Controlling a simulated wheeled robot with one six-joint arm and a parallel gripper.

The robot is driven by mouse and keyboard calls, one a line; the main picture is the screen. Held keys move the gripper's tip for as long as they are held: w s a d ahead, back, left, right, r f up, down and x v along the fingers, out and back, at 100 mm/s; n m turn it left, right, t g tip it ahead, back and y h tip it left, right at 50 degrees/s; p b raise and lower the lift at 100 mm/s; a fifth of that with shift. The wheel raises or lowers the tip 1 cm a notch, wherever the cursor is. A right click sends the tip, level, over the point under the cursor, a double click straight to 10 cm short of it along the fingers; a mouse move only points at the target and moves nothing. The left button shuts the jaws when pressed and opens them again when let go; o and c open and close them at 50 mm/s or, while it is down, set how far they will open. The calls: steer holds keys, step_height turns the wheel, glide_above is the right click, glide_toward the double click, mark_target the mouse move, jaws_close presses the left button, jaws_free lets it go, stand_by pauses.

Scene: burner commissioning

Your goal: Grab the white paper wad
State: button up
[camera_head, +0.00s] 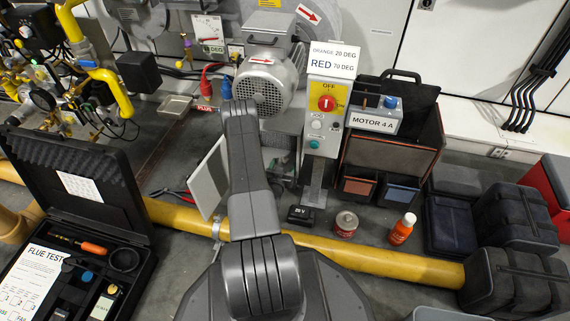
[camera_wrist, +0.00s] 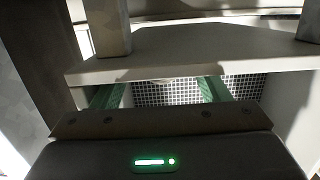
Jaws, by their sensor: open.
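In the wrist view my gripper (camera_wrist: 160,92) shows as a dark body with a green light and two green fingers set well apart. The fingers reach under the edge of a pale grey plate (camera_wrist: 190,55), and their tips are hidden. In the head view my arm reaches forward toward the motor, and the arm hides the gripper.
The grey motor (camera_head: 270,85) and the switch post (camera_head: 323,115) stand close to my arm. A yellow pipe (camera_head: 380,262) crosses the floor. An open black case (camera_head: 140,200) lies at left. A red can (camera_head: 346,224), an orange bottle (camera_head: 403,229) and black bags (camera_head: 515,215) are at right.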

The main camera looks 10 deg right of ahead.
steer(key=shift+w+d, duration=0.25)
steer(key=shift+w, duration=0.35)
steer(key=c, duration=1.1)
steer(key=shift+o, duration=0.2)
steer(key=shift+r, duration=0.1)
